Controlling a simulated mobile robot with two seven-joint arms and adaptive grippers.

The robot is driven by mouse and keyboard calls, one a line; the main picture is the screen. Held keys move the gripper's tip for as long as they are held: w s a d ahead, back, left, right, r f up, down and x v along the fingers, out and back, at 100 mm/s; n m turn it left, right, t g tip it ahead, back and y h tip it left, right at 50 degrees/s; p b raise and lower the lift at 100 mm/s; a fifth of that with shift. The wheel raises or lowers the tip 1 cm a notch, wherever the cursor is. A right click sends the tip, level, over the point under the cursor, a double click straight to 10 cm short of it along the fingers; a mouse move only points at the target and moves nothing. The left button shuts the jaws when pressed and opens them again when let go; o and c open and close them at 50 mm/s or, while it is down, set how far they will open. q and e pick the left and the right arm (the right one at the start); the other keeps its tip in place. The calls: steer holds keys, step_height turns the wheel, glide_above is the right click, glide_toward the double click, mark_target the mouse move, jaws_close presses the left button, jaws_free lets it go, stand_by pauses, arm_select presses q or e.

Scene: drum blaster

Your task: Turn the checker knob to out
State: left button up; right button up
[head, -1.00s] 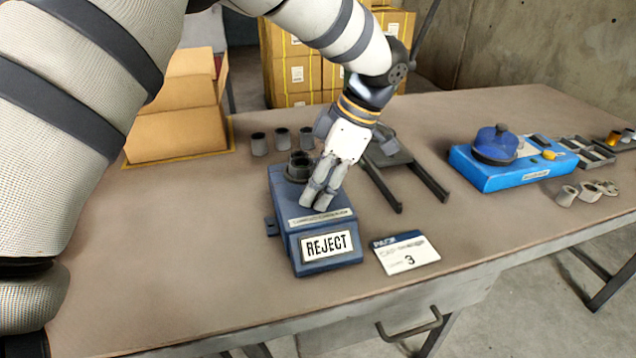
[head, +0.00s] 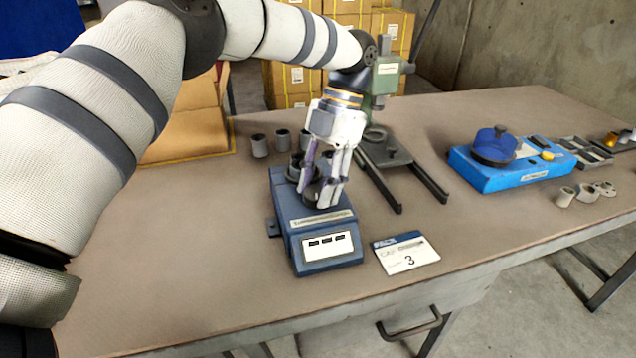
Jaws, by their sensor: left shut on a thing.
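The checker (head: 311,228) is a dark blue box near the front middle of the table. Its white display (head: 327,245) now shows a few short dark marks instead of a word. A dark round knob (head: 318,194) sits on its top, partly hidden by my fingers. My left gripper (head: 324,188) points down over the checker and is shut on the knob. A dark round holder (head: 297,165) behind the knob is partly hidden by the gripper. The knob's setting cannot be read. My right gripper is not in view.
A green machine with dark rails (head: 386,78) stands behind right. A blue device (head: 513,165) sits further right. Free table lies between them.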

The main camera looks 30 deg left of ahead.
arm_select(q)
steer(key=shift+a+n+h, duration=0.1)
steer(key=shift+n+h, duration=0.4)
steer(key=shift+n, duration=0.7)
steer(key=o, duration=1.1)
steer(key=shift+o, duration=0.2)
steer(key=v, duration=0.7)
steer(key=shift+r, duration=0.25)
steer(key=shift+w, duration=0.1)
